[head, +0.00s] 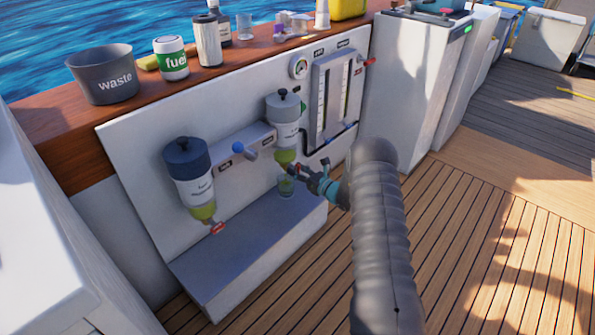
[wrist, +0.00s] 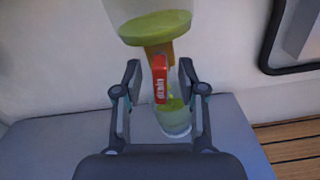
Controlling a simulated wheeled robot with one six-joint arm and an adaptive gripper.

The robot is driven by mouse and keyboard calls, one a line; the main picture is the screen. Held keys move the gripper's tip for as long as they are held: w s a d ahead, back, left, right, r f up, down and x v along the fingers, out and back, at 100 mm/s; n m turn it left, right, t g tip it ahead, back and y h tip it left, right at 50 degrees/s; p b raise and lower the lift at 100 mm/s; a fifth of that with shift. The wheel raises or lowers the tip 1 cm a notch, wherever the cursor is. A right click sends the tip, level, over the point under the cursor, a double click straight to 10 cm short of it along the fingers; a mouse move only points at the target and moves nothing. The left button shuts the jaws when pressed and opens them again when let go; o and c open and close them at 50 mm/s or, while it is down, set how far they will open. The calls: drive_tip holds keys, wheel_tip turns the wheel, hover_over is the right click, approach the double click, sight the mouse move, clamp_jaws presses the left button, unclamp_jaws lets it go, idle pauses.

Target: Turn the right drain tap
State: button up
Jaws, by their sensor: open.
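The right drain tap has a red lever (wrist: 160,79) that hangs down below the right filter bowl (wrist: 155,26), which holds yellow-green fluid. The lever lies between the two fingers of my open gripper (wrist: 158,80), with a gap on each side. A clear cup (wrist: 174,120) with greenish fluid stands on the grey ledge below the tap; it also shows in the head view (head: 286,187). In the head view my gripper (head: 308,172) is at the right filter (head: 286,130), and my gripper hides most of the tap there.
The left filter (head: 195,180) has its own red tap (head: 217,228). A blue-knobbed selector (head: 239,148) sits between the filters. The grey ledge (head: 235,250) runs below. Sight gauges (head: 333,95) are mounted to the right.

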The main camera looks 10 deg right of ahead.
clamp_jaws()
drive_tip(key=shift+m, duration=0.3)
drive_tip(key=m+b, duration=0.1)
drive_tip(key=m, duration=0.1)
drive_tip(key=shift+f+m+b, duration=0.1)
drive_tip(key=shift+m+b, duration=0.2)
drive_tip(key=shift+m, duration=0.1)
drive_tip(key=m, duration=0.4)
drive_tip(key=shift+m+b, duration=0.3)
drive_tip(key=shift+b, duration=0.1)
drive_tip(key=m, duration=0.4)
drive_tip(key=shift+r, duration=0.2)
drive_tip(key=shift+m, duration=2)
